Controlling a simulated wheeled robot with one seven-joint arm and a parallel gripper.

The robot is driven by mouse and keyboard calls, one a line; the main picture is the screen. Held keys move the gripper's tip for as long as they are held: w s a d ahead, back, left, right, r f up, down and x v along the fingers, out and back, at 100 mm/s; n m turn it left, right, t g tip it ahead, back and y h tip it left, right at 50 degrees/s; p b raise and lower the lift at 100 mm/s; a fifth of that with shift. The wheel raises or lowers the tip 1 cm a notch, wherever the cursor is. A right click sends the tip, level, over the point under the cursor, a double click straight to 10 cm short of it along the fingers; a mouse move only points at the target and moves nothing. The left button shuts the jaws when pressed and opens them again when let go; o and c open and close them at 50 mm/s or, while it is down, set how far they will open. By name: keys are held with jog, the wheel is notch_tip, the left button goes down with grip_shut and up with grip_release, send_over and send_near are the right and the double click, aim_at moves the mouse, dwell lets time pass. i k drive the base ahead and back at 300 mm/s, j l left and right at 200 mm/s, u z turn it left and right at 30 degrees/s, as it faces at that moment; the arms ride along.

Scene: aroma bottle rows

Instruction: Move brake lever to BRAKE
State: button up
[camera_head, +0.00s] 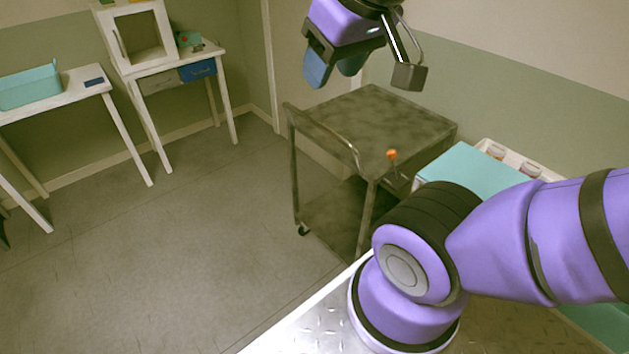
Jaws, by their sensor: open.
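The brake lever (392,155) has an orange knob and stands at the near right corner of a dark grey metal cart (385,112). Its lower part runs down beside the cart's leg, and its exact setting is too small to read. No BRAKE marking is legible. My gripper (334,72) hangs at the top of the view, above and left of the lever, over the cart's far side. Its fingers are apart, and nothing shows between them. It is clear of the lever.
The cart has a push handle (322,131) on its left side, a lower shelf and castors. A teal-topped table (466,172) with a white tray (516,160) of bottles stands right of it. White tables stand at the left with a teal bin (30,88). The floor between is clear.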

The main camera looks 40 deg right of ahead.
aim_at(392, 155)
jog(key=i+j, duration=0.2)
jog(key=i, duration=0.3)
jog(key=i+j, duration=0.25)
jog(key=i, duration=0.25)
jog(key=i+j, duration=0.2)
jog(key=i, duration=0.3)
jog(key=i+j, duration=0.2)
jog(key=i, duration=0.3)
jog(key=z, duration=3)
